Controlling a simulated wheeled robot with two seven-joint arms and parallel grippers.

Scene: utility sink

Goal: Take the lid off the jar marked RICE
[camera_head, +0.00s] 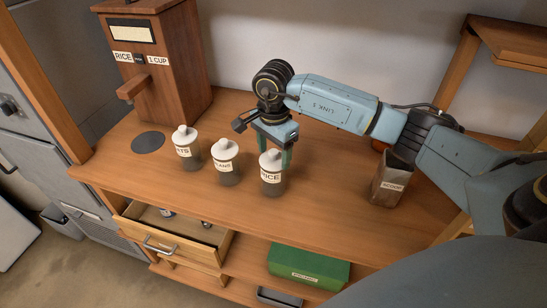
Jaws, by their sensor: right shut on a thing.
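The jar marked RICE (271,178) stands upright on the wooden counter, rightmost of three similar jars. Its pale lid (271,161) with a small knob is on top. My right gripper (275,149) reaches down from above and behind, its fingers on either side of the lid's top. It is shut on the lid; the exact contact is partly hidden. I cannot see any gap between lid and jar. My left gripper is not in view.
Two more lidded jars, one marked EANS (227,174) and one marked TS (189,160), stand close on the left. A wooden rice dispenser (170,65) is at the back left. A brown container (388,190) stands right. An open drawer (165,236) juts out below.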

